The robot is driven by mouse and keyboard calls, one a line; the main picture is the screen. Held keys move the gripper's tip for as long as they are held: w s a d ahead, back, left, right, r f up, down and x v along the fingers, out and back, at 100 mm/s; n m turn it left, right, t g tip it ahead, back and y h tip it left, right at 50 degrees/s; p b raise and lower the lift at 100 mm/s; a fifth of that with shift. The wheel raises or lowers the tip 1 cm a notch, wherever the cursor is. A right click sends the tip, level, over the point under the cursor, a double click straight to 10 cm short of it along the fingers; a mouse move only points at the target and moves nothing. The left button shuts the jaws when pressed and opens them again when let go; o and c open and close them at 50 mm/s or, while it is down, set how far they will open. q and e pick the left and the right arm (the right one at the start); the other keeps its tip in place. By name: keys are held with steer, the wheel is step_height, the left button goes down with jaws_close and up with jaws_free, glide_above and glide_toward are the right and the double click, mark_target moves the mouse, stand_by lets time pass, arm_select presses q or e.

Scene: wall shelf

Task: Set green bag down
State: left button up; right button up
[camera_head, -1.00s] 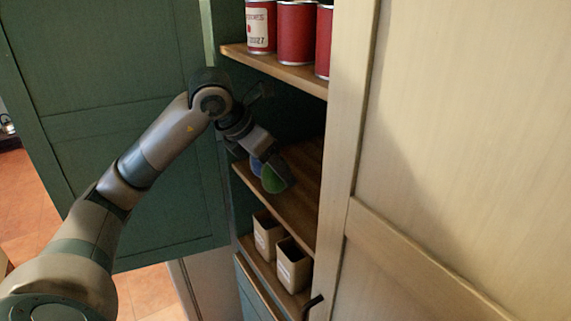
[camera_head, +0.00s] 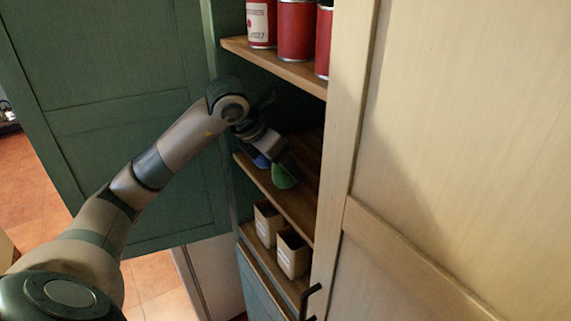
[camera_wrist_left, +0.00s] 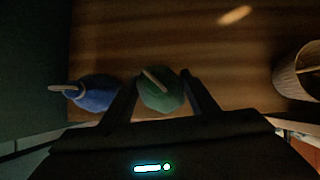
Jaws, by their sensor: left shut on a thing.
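The green bag (camera_head: 283,177) is at the middle wooden shelf (camera_head: 305,213) of the cabinet; I cannot tell whether it touches the board. In the left wrist view the green bag (camera_wrist_left: 160,92) sits between the two fingers of my left gripper (camera_wrist_left: 161,98), which is shut on it. A blue bag (camera_wrist_left: 94,93) with a light tie lies just left of the gripper, and a bit of it (camera_head: 261,161) shows in the head view behind my gripper. My right gripper is in no view.
A ribbed, light container (camera_wrist_left: 298,72) stands on the shelf to the right in the wrist view. Red cans (camera_head: 297,30) stand on the shelf above. Cream boxes (camera_head: 292,253) stand below. A green door (camera_head: 120,130) and a pale door (camera_head: 450,150) flank the opening.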

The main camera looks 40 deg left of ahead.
arm_select(q)
steer(key=shift+f, duration=0.45)
steer(key=shift+f, duration=0.1)
steer(key=o, duration=1.3)
